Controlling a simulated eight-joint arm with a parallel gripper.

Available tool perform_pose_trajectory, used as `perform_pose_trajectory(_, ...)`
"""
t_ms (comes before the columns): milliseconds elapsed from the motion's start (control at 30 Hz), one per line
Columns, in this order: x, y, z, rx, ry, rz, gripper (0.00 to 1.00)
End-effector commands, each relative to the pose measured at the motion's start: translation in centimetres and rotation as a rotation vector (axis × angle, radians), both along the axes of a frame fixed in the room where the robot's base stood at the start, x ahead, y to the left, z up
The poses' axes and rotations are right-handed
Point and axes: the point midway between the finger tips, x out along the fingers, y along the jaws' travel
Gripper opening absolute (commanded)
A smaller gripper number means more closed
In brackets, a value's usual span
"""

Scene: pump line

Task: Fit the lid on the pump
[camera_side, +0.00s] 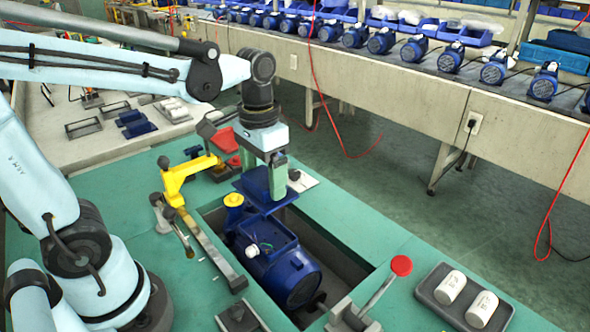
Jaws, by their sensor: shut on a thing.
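The blue pump (292,274) lies in a rectangular recess in the green bench, its round motor end toward the front right. A white fitting (252,251) shows on its side, and a yellow cap (234,200) stands at its far left end. My gripper (277,182) points down over the far end of the pump. It is shut on the dark blue lid (254,193), which looks roughly level. The lid appears just above the pump's open top. Whether they touch cannot be told from this angle.
A yellow clamp (188,174) stands left of the recess, and a red-knobbed lever (400,266) stands at its front right. A grey tray (430,300) holds two white cylinders (450,287). A side table (70,147) with parts stands behind left.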

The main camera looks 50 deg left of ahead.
Motion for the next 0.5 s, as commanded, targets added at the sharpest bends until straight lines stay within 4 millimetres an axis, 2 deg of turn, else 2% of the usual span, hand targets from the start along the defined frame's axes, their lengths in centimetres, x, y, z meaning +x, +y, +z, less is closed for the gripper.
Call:
perform_pose_trajectory(167,0.0,0.0,-0.9,0.0,0.0,0.0,0.51)
perform_pose_trajectory(500,0.0,0.0,-3.9,0.0,0.0,0.0,0.51)
